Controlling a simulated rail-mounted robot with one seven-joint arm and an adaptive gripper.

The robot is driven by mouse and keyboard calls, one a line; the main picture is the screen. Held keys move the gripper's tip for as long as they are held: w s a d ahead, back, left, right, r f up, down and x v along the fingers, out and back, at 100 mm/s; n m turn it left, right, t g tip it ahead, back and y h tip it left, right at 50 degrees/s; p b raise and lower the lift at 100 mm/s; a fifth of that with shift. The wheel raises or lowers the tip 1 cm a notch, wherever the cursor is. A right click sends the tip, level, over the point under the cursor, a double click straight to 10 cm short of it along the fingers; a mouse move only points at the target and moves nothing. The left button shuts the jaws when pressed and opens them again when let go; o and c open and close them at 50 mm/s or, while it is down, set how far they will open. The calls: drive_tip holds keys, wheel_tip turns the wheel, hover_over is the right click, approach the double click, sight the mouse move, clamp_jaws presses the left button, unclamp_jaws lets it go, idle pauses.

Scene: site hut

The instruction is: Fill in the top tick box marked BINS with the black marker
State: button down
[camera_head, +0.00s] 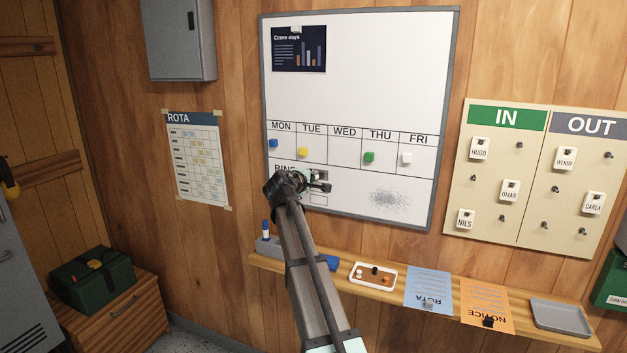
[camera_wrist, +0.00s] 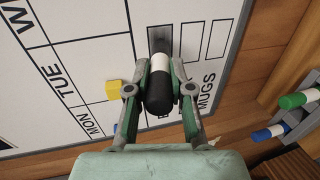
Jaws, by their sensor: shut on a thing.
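My gripper (camera_wrist: 159,82) is shut on the black marker (camera_wrist: 161,68), which has a white body and a black end. The marker points at the whiteboard (camera_head: 365,75); its tip is hidden behind its own body, so contact cannot be told. In the wrist view, the top tick box (camera_wrist: 160,40) lies just beyond the marker and looks largely dark. Two outlined boxes (camera_wrist: 190,42) beside it look empty. The MUGS label (camera_wrist: 207,90) shows beside the right finger. In the head view, my gripper (camera_head: 300,184) covers part of the boxes and the BINS label (camera_head: 284,168).
Coloured magnets, such as the yellow one (camera_head: 303,152), sit above the boxes. A grey smudge (camera_head: 389,199) is to the right.

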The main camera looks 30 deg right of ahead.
drive_tip(key=shift+w+a, duration=0.1)
drive_tip(key=shift+w, duration=0.1)
drive_tip(key=shift+w+a, duration=0.3)
drive_tip(key=shift+w, duration=0.1)
idle(0.5)
drive_tip(key=shift+w+a, duration=0.3)
drive_tip(key=shift+b, duration=0.3)
drive_tip(key=shift+w+a, duration=0.35)
drive_tip(key=shift+a, duration=0.1)
drive_tip(key=shift+s, duration=0.1)
drive_tip(key=s+a, duration=0.4)
drive_tip(key=a, duration=0.1)
drive_tip(key=shift+s+a, duration=0.15)
drive_tip(key=shift+s, duration=0.05)
